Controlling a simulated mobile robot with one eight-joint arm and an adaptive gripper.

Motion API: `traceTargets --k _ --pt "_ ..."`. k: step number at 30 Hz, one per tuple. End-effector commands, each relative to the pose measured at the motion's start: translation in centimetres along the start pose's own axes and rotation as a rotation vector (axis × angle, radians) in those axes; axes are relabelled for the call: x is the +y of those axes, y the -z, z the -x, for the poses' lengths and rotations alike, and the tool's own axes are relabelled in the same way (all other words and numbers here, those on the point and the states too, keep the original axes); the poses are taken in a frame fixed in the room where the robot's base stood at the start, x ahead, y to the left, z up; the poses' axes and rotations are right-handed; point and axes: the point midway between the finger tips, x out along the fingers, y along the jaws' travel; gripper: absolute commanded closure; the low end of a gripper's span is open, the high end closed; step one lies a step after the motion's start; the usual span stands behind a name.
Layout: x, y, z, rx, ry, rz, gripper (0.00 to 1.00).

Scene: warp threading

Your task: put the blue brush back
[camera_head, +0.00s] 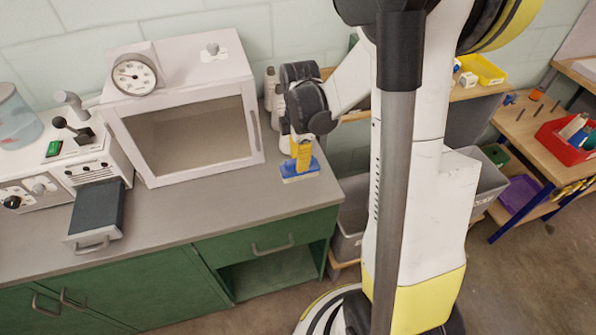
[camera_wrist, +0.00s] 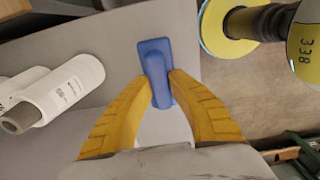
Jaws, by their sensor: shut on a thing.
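The blue brush (camera_head: 300,171) is at the right end of the grey counter (camera_head: 235,210), below my gripper (camera_head: 301,155). The yellow fingers of my gripper are shut on it. In the wrist view the brush (camera_wrist: 155,72) shows as a blue block with a raised handle between the fingertips of my gripper (camera_wrist: 159,88). I cannot tell whether the brush touches the counter or is held just above it. Its underside is hidden.
A white glass-fronted chamber (camera_head: 185,115) with a gauge stands left of the brush. White bottles (camera_head: 271,88) stand behind my gripper, and white rolls or bottles (camera_wrist: 65,90) show at left in the wrist view. Bare counter lies in front; its right edge is close.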

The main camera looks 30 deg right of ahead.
Motion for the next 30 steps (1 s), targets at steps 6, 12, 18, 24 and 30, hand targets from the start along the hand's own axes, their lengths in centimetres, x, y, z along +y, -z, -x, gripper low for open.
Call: traceTargets --k 6,12,18,24,30 --pt "0.3 0.1 -2.1 0.000 0.000 0.000 1.00" --pt "0.2 0.1 -4.3 0.000 0.000 0.000 1.00" --pt "0.2 0.1 -4.1 0.000 0.000 0.000 1.00" --pt "0.2 0.1 -4.4 0.000 0.000 0.000 0.61" --pt "0.2 0.1 -4.4 0.000 0.000 0.000 0.61"
